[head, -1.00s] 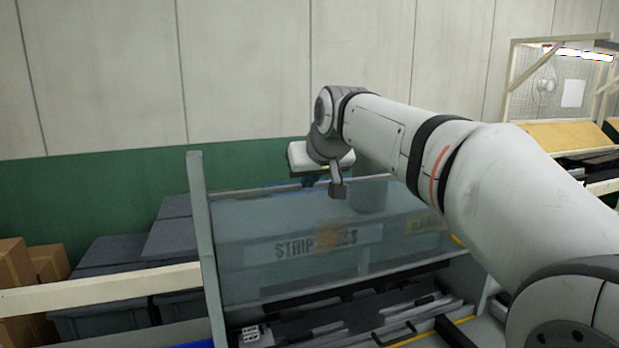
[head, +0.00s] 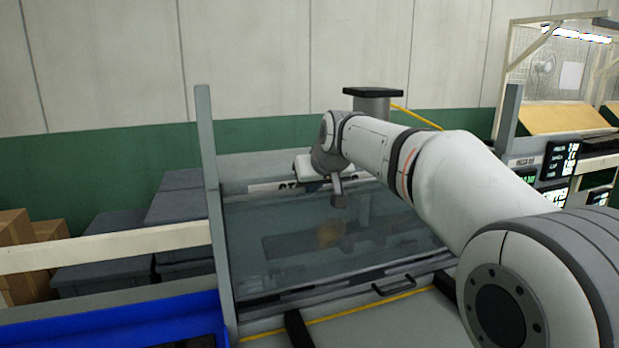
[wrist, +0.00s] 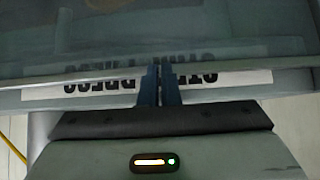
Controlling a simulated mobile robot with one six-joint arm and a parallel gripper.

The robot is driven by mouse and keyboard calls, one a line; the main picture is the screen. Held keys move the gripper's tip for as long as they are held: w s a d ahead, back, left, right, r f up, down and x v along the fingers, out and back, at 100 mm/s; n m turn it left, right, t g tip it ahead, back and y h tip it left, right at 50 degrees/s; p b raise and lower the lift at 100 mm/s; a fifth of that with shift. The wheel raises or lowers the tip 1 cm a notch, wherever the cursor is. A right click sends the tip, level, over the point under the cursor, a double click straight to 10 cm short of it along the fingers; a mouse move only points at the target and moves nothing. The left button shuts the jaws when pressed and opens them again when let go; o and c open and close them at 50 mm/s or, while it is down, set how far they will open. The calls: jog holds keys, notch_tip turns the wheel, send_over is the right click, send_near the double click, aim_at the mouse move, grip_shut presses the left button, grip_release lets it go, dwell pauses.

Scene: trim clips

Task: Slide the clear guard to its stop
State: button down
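The clear guard (head: 290,225) is a tinted see-through panel between grey posts in the head view. It also fills the upper part of the wrist view (wrist: 90,40). My gripper (head: 322,184) is at its upper edge, near the middle. In the wrist view the two blue fingers (wrist: 160,80) lie side by side with only a thin dark gap, and they overlap the guard's edge. I see nothing clearly held between them; exact contact is hidden. The label strip (head: 270,186) now shows above the guard's upper edge, partly behind my gripper.
A left post (head: 208,170) and a right post (head: 509,115) frame the station. A black handle (head: 394,286) sits at the front below the guard. A blue bin (head: 130,325) is at lower left.

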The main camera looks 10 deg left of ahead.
aim_at(310, 212)
notch_tip(310, 212, down, 6)
jog(key=b, duration=0.2)
jog(key=shift+w+a+r+b, duration=0.1)
jog(key=shift+w+r+b, duration=0.1)
jog(key=shift+b, duration=0.2)
jog(key=shift+s, duration=0.1)
jog(key=shift+f, duration=0.15)
jog(key=w+a+r+p+v, duration=0.1)
jog(key=w+r+p+v, duration=0.1)
jog(key=v, duration=1.1)
jog(key=s+d+f+m+g+h, duration=0.4)
jog(key=s+d+f+m+h, duration=0.1)
jog(key=s+d+f, duration=2.1)
jog(key=shift+d+f+m+g, duration=0.4)
jog(key=shift+d+f+m, duration=0.4)
jog(key=shift+d+f, duration=0.05)
